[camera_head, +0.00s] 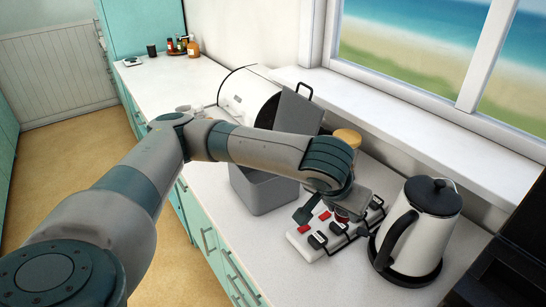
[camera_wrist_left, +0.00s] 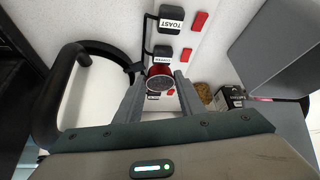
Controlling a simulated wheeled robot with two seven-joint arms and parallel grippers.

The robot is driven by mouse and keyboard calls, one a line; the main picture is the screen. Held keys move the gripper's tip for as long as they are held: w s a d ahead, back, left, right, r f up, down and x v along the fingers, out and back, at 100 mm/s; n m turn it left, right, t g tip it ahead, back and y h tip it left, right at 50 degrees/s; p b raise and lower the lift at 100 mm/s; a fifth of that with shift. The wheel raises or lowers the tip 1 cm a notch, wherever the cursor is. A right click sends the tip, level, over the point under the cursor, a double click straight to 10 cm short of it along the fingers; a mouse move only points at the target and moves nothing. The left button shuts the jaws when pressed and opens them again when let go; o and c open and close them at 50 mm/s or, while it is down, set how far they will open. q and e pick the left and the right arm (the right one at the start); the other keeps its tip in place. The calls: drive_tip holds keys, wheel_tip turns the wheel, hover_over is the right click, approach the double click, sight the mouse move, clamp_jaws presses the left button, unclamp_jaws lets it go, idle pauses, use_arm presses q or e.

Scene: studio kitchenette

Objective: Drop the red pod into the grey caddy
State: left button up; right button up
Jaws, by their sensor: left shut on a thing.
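My left gripper (camera_head: 336,208) is shut on the red pod (camera_wrist_left: 160,83), which shows between its two fingers in the left wrist view with a round, greyish face toward the camera. In the head view only a bit of red shows under the wrist. The gripper is over the white power strip (camera_head: 299,240); I cannot tell how high the pod is above it. The grey caddy (camera_head: 268,194) stands on the counter to the left of the gripper, with its grey lid (camera_head: 298,112) raised. My forearm hides part of the caddy and its opening. My right gripper is not in view.
A white kettle (camera_head: 428,212) with a black handle stands close right of the gripper. The strip carries red switches and black plugs (camera_wrist_left: 171,19). A jar with a tan lid (camera_head: 348,137) stands behind my wrist, and a white bread bin (camera_head: 245,92) behind the caddy.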

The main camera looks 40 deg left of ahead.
use_arm(q)
drive_tip(key=shift+w+a, duration=0.1)
drive_tip(key=shift+r, duration=0.1)
drive_tip(key=shift+a+r+p, duration=0.1)
drive_tip(key=shift+a+p, duration=0.2)
drive_tip(key=shift+p, duration=0.05)
drive_tip(key=a+r+n+p, duration=0.1)
drive_tip(key=a+p, duration=0.3)
drive_tip(key=a, duration=0.5)
drive_tip(key=w+a+r+n+y+p, duration=0.1)
drive_tip(key=a+r+p, duration=0.3)
drive_tip(key=a, duration=0.5)
drive_tip(key=a+r+n+y+p, duration=0.1)
drive_tip(key=a+r+n+p, duration=0.1)
drive_tip(key=a, duration=0.7)
drive_tip(key=r+p, duration=0.1)
drive_tip(key=p, duration=0.1)
drive_tip(key=shift+w+a+r+n+g+p, duration=0.2)
drive_tip(key=shift+w+n+g+p, duration=0.1)
drive_tip(key=shift+w+n+p, duration=0.1)
drive_tip(key=shift+f, duration=0.15)
